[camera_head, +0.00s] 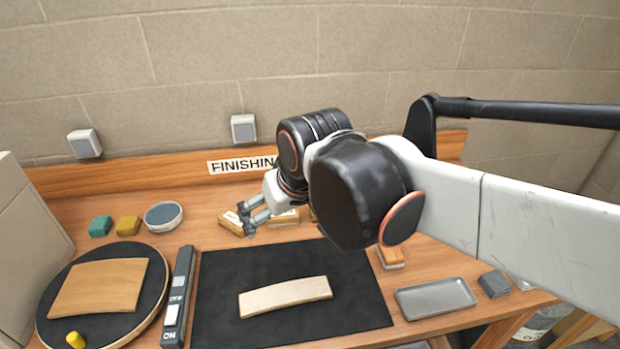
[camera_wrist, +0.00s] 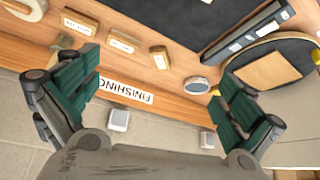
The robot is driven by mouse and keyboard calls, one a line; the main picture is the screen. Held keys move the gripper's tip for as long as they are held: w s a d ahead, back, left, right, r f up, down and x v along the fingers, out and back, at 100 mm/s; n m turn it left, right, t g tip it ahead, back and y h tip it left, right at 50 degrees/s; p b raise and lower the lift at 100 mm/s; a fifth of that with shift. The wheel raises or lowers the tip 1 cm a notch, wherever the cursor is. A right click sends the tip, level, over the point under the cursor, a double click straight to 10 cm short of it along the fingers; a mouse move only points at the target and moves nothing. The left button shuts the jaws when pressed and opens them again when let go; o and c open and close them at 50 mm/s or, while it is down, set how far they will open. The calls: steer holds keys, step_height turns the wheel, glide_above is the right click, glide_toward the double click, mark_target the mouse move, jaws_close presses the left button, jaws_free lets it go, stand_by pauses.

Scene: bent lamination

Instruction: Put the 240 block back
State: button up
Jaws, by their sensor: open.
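Wooden blocks with white labels stand along the back of the bench, and I cannot read which is the 240 block. The wrist view shows a row of three: a left block (camera_wrist: 79,22), a middle block (camera_wrist: 121,42) and a right block (camera_wrist: 159,57). My gripper (camera_wrist: 157,95) is open and empty, its green-padded fingers wide apart. My arm hides part of the back row.
A black mat (camera_head: 220,315) holds a curved pale wood piece (camera_head: 285,296). Left are a switch bar (camera_head: 178,297), a round turntable (camera_head: 50,329) with a wood panel (camera_head: 98,287), a round tin (camera_head: 163,215) and small coloured blocks. A grey tray (camera_head: 436,298) is right.

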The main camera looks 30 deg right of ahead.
steer(key=s+a+f+t, duration=0.1)
steer(key=s+f, duration=0.1)
steer(key=s, duration=0.3)
steer(key=shift+s+a+n, duration=0.2)
steer(key=shift+a+n, duration=0.05)
steer(key=shift+n, duration=0.15)
